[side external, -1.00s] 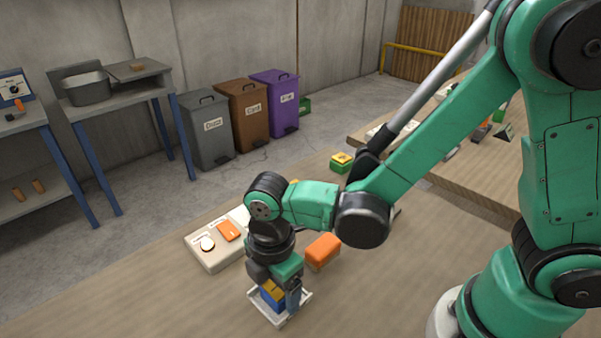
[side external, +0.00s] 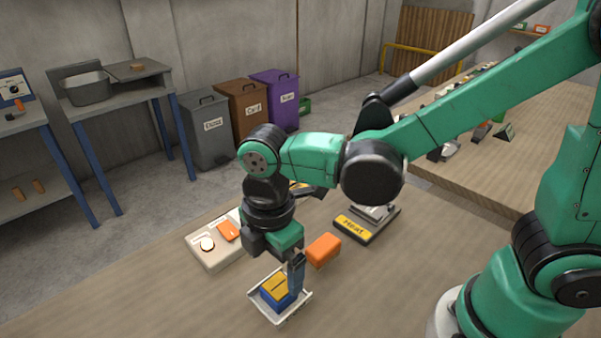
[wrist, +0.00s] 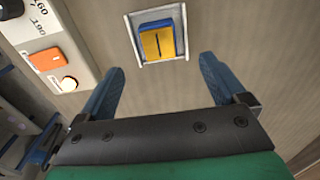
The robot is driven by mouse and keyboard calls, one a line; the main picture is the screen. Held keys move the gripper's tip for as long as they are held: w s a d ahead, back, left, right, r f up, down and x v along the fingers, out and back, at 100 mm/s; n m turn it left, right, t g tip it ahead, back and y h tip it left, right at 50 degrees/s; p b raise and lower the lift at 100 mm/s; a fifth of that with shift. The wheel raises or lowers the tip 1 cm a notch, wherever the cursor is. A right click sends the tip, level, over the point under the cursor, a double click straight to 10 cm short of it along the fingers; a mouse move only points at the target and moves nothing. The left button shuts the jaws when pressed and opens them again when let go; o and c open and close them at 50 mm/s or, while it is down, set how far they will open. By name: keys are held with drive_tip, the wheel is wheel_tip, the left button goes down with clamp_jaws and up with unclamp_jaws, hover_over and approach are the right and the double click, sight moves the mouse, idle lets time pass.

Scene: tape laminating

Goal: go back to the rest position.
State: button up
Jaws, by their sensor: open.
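My gripper (wrist: 157,90) shows in the wrist view with its two blue fingers spread wide and nothing between them. In the side view, my gripper (side external: 290,270) hangs pointing down just above a white tray (side external: 301,310). A yellow-topped blue block (side external: 275,289) sits in that tray. The wrist view also shows the block (wrist: 157,42) inside the tray (wrist: 184,15), apart from and beyond the fingertips. One finger is partly hidden in the side view.
An orange block (side external: 323,249) stands close to my gripper on the table. A beige panel (side external: 212,257) with an orange switch is to the left. A dark device labelled "Heat" (side external: 352,226) is behind. The front of the table is clear.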

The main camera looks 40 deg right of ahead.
drive_tip(key=d+r+m+t, duration=0.3)
drive_tip(key=d+m, duration=0.4)
drive_tip(key=m, duration=0.2)
drive_tip(key=d+r+m+t, duration=0.3)
drive_tip(key=d+m+t, duration=0.1)
drive_tip(key=d+m, duration=0.3)
drive_tip(key=shift+w+r+m, duration=0.3)
drive_tip(key=shift+w+m, duration=0.05)
drive_tip(key=shift+m, duration=0.65)
